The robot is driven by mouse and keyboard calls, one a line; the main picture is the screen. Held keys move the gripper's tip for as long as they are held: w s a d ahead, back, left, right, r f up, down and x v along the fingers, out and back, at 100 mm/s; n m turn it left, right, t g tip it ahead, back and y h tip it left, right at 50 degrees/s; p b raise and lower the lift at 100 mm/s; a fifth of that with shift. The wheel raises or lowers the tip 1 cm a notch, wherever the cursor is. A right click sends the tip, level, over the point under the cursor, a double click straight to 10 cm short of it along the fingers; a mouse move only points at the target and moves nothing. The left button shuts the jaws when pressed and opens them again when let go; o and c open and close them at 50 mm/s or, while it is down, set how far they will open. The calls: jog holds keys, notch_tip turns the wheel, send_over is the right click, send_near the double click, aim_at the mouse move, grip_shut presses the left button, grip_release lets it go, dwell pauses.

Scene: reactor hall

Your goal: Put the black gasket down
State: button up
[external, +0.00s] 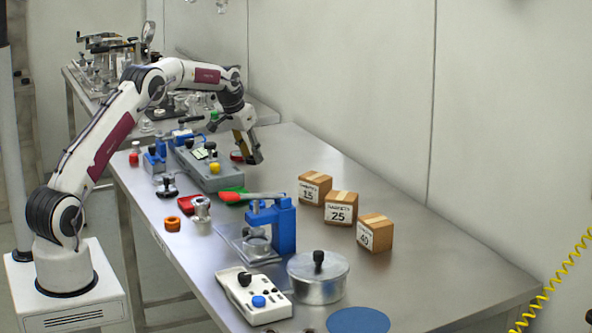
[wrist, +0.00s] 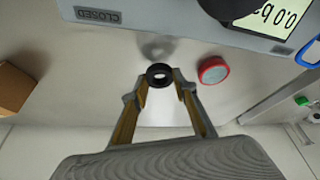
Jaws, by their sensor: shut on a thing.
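The black gasket (wrist: 159,75) is a small dark ring. It sits between the fingertips of my gripper (wrist: 160,82), which is shut on it. A soft shadow lies on the metal table just beyond the ring in the wrist view, so it appears to be held above the surface. In the external view my gripper (external: 252,158) is over the far part of the table, right of the grey control box; the gasket cannot be made out there.
A red round object (wrist: 213,70) lies close beside the gripper. The grey box (external: 212,172) is near too. Cardboard boxes (external: 341,208) stand to the right. A blue press (external: 280,225), metal pot (external: 318,278) and blue disc (external: 358,321) are nearer the camera.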

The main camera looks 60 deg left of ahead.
jog(key=shift+f, duration=1.1)
jog(key=shift+f, duration=0.15)
jog(key=o, duration=0.9)
jog(key=shift+v, duration=1)
jog(key=v, duration=1)
jog(key=shift+s+d, duration=0.1)
